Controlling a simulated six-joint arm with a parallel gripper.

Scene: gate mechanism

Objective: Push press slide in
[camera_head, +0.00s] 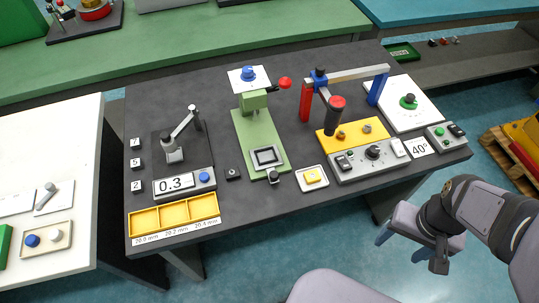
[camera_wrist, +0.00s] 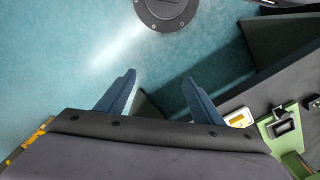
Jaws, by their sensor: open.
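A green press (camera_head: 256,130) stands in the middle of the dark table, with a red-knobbed lever (camera_head: 284,83) at its top. At the front end of its base is a grey slide frame (camera_head: 266,158) with a dark window, and a black knob (camera_head: 273,176) sits at its near edge. I cannot tell how far the slide is in. The slide frame (camera_wrist: 284,127) also shows at the right of the wrist view. My gripper (camera_head: 411,250) is open and empty, off the table's front right edge. Its two blue fingers (camera_wrist: 160,95) point over the floor in the wrist view.
A white tile with a yellow button (camera_head: 312,177) lies right of the slide. A yellow tray (camera_head: 174,217) lies front left. A blue-and-red gate frame (camera_head: 345,78) and a control box (camera_head: 372,155) stand right. Free floor lies before the table.

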